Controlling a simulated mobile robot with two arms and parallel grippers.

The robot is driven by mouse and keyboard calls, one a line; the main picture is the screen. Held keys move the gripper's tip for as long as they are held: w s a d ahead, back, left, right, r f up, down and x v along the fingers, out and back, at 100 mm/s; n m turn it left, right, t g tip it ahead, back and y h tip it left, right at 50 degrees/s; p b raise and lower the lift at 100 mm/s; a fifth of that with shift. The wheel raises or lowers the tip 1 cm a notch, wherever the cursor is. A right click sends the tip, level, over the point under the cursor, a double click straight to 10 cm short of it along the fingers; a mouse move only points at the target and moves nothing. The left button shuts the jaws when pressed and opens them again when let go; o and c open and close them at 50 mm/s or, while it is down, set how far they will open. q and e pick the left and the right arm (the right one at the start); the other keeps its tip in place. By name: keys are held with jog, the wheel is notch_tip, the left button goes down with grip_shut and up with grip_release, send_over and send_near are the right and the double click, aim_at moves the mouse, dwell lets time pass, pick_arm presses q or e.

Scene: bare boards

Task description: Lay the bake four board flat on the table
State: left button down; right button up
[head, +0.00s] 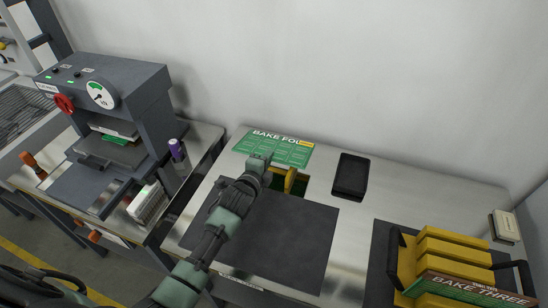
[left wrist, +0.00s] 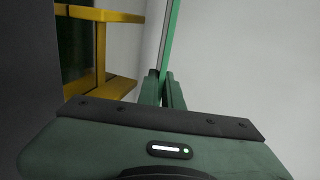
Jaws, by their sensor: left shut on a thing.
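The bake four board (head: 274,150) is a thin green panel with a white-lettered header, at the back of the table in the head view. Its face is towards the head camera; the end of its title is covered by a small yellow label. My left gripper (head: 262,160) is at its lower edge, shut on it. In the left wrist view the board (left wrist: 171,38) shows nearly edge-on, rising from between the closed fingers (left wrist: 165,88). I cannot tell whether it touches the table (head: 345,223). My right gripper is not in view.
A black box (head: 350,177) is at the back. A yellow rack (head: 452,252) marked "BAKE THREE" is at right, a grey press (head: 110,95) at left.

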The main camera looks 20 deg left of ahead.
pick_arm(q)
jog(key=shift+r, duration=0.25)
jog(key=s+r+p, duration=0.4)
jog(key=s+p, duration=0.1)
jog(key=p, duration=0.1)
jog(key=shift+s+p, duration=0.35)
jog(key=shift+s, duration=0.05)
